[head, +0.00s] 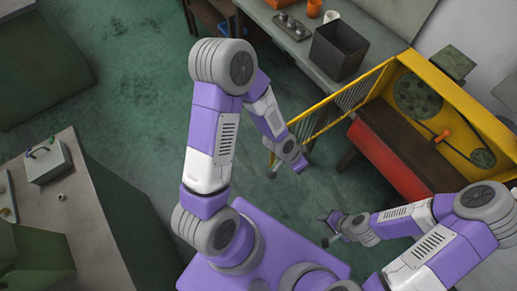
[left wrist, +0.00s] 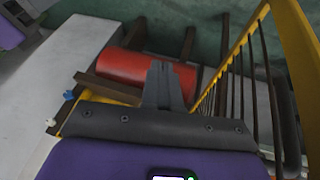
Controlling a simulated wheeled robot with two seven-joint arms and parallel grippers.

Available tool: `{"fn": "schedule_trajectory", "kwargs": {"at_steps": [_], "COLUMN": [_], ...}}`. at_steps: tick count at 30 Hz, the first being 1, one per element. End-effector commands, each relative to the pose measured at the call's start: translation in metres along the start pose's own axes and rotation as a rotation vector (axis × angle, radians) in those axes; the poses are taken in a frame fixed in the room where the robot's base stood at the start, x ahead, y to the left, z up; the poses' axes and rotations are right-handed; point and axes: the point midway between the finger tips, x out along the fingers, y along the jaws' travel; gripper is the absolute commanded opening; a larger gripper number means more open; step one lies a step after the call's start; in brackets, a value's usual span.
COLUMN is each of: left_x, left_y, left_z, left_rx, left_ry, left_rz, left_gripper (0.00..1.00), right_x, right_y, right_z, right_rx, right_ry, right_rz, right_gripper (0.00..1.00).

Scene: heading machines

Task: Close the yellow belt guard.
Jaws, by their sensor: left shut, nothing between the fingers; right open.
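The yellow belt guard (head: 330,110), a barred panel in a yellow frame, stands swung out from the yellow housing (head: 470,95) in the head view. The housing's front is open, showing its dark green pulleys (head: 417,96) and belt. My left gripper (head: 298,165) is shut and empty beside the guard's free end; contact cannot be told. In the left wrist view, the shut fingers (left wrist: 163,88) point forward, with the guard's bars and yellow frame (left wrist: 235,75) to their right. My right gripper (head: 331,223) is open and empty, low over the floor, away from the guard.
A red part (head: 388,160) of the machine lies below the housing and also shows in the left wrist view (left wrist: 160,75). A grey bench (head: 300,45) with a dark bin (head: 338,50) stands behind the guard. Green floor (head: 130,110) is clear at left.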

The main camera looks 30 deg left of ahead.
Motion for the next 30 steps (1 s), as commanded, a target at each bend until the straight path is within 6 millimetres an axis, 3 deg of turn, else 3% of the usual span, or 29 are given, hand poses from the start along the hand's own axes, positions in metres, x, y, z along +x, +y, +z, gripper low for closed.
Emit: {"fn": "schedule_trajectory", "kwargs": {"at_steps": [1, 6, 12, 18, 20, 23, 30], "left_x": [-0.022, -0.073, -0.122, -0.166, -0.177, -0.184, -0.186], "left_y": [0.002, 0.012, 0.025, 0.023, 0.012, -0.024, -0.110], "left_z": [-0.033, -0.091, -0.133, -0.159, -0.161, -0.152, -0.103], "left_rx": [0.172, 0.587, 0.910, 1.114, 1.130, 1.046, 0.686], "left_ry": [0.057, 0.145, 0.204, 0.221, 0.208, 0.155, 0.047], "left_rz": [-0.025, -0.100, -0.195, -0.303, -0.337, -0.364, -0.334], "left_gripper": [0.00, 0.00, 0.00, 0.00, 0.00, 0.00, 0.00], "right_x": [0.000, 0.000, 0.001, 0.006, 0.010, 0.023, 0.051], "right_y": [0.000, 0.000, 0.000, 0.002, 0.004, 0.009, 0.019], "right_z": [0.000, 0.000, 0.000, 0.000, -0.001, -0.001, -0.002], "right_rx": [0.001, 0.000, 0.000, 0.000, 0.000, 0.000, 0.000], "right_ry": [0.000, 0.000, 0.000, 0.000, 0.000, 0.000, 0.000], "right_rz": [0.000, 0.000, 0.000, 0.000, 0.000, 0.000, 0.000], "right_gripper": [0.44, 0.44, 0.44, 0.44, 0.44, 0.44, 0.44]}}
